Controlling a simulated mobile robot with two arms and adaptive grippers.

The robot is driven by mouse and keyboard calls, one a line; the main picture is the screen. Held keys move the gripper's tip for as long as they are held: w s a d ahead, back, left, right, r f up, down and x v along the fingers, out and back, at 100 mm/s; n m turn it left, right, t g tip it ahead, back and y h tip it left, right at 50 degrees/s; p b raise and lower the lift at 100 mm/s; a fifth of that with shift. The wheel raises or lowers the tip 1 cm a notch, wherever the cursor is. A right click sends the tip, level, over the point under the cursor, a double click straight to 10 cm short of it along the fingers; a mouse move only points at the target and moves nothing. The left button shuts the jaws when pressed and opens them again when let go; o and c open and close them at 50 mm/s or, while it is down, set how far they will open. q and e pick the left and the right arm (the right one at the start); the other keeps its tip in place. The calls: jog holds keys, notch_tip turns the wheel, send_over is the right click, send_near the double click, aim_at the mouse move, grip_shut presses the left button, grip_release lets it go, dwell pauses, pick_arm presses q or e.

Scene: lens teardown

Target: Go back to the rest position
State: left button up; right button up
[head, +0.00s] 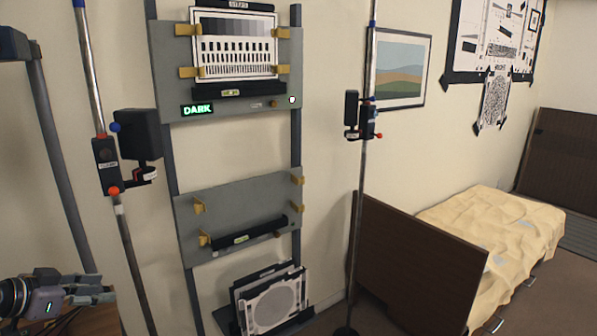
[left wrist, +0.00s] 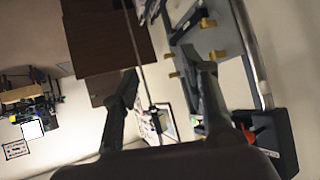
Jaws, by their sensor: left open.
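My left gripper (head: 104,288) is at the lower left of the head view, its fingers pointing right. In the left wrist view its two dark fingers (left wrist: 168,68) stand wide apart with nothing between them. It is open and empty, apart from the wall panels. A round dark lens-like part with an orange ring (head: 14,298) shows at the left edge beside my wrist; I cannot tell whether it belongs to my arm. My right gripper is in neither view.
A light stand (head: 128,262) rises close beside my left gripper; another (head: 356,215) stands further right. The wall rack has an upper panel with a chart (head: 236,48), an empty lower panel (head: 190,236) and boards (head: 272,303) below. A cloth-covered bench (head: 490,230) stands at right.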

pick_arm(q)
jog(key=s+d+f+g+y, duration=0.1)
jog(key=s+d+f, duration=0.3)
jog(key=f, duration=0.3)
jog(key=s+d+f+g, duration=0.2)
jog(key=s+d+f, duration=0.2)
jog(key=f, duration=0.2)
jog(key=s+d+f+g+y, duration=0.1)
jog(key=s+d+f, duration=0.35)
jog(key=f, duration=0.25)
jog(key=s+d+f+n+g+y, duration=0.1)
jog(key=s+d+f+n, duration=0.1)
jog(key=s+d, duration=0.5)
jog(key=s+d+f+n+g+y, duration=0.1)
jog(key=s+d+f+n+g, duration=0.1)
jog(key=s, duration=1)
notch_tip(320, 180, down, 26)
jog(key=g, duration=0.1)
jog(key=s+a+f+g+b, duration=0.1)
jog(key=s+a+f, duration=0.2)
jog(key=s+f, duration=1.4)
jog(key=shift+s+f+y, duration=0.35)
jog(key=shift+s+y, duration=0.05)
jog(key=shift+s, duration=0.1)
